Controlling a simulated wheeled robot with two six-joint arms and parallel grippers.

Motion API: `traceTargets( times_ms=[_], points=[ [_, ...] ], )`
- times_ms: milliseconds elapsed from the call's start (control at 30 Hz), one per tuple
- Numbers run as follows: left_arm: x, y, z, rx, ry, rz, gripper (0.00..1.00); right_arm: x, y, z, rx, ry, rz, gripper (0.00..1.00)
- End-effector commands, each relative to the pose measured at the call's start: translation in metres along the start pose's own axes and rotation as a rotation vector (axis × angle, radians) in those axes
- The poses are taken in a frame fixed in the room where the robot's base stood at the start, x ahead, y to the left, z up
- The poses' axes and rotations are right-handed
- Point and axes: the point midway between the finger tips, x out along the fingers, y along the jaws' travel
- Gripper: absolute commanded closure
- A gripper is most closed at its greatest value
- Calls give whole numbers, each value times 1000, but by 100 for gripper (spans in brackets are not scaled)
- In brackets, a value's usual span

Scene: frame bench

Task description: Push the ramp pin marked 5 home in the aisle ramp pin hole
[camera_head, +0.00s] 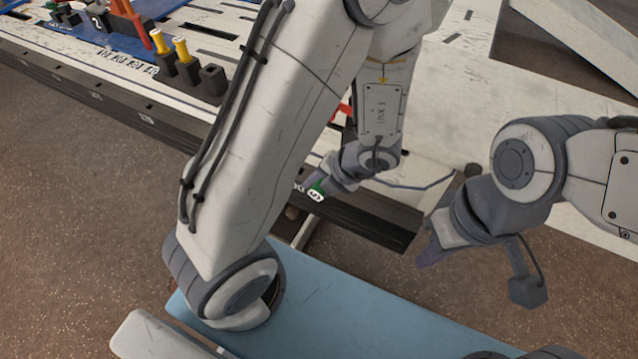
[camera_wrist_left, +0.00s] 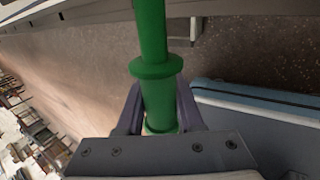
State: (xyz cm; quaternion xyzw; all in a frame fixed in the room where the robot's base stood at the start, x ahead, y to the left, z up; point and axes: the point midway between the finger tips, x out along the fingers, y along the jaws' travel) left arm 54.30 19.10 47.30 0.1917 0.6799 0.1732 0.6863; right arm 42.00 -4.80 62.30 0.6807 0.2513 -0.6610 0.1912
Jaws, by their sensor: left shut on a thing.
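The green ramp pin marked 5 (camera_head: 316,194) shows its white-numbered end at the bench's front rail in the head view. In the left wrist view the green pin (camera_wrist_left: 155,68), with a round collar, stands between my left gripper's purple fingers (camera_wrist_left: 160,108). My left gripper (camera_head: 322,188) is shut on it, mostly hidden behind my arm in the head view. The pin's far end leaves the top of the wrist view, and I cannot see the aisle ramp pin hole. My right gripper (camera_head: 432,256) hangs right of the rail, apart from the pin; its finger gap is unclear.
The dark front rail (camera_head: 370,222) runs along the bench. Yellow-topped pins (camera_head: 182,50) stand in black holders at the upper left. A pale ramp panel (camera_head: 575,45) is at the upper right. A blue surface (camera_head: 350,315) lies below. Speckled floor is open at left.

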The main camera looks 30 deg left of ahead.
Motion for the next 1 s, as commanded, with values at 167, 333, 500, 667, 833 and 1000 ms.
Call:
traceTargets(
  times_ms=[167,333,500,667,833,1000],
  points=[
    [-1,0,0,2,-1,1,100,-1,0,0,0,0,0,100],
    [-5,2,0,4,0,2,100,-10,-1,0,0,0,0,100],
    [-6,1,16,3,-1,2,100,-18,-1,-1,0,0,0,100],
    [-5,1,32,3,0,2,100,-27,-2,-2,0,0,0,100],
    [-5,0,46,3,0,2,100,-36,-3,-2,0,0,0,100],
    [-4,0,55,4,0,2,100,-40,-3,-2,0,0,0,100]
  ],
)
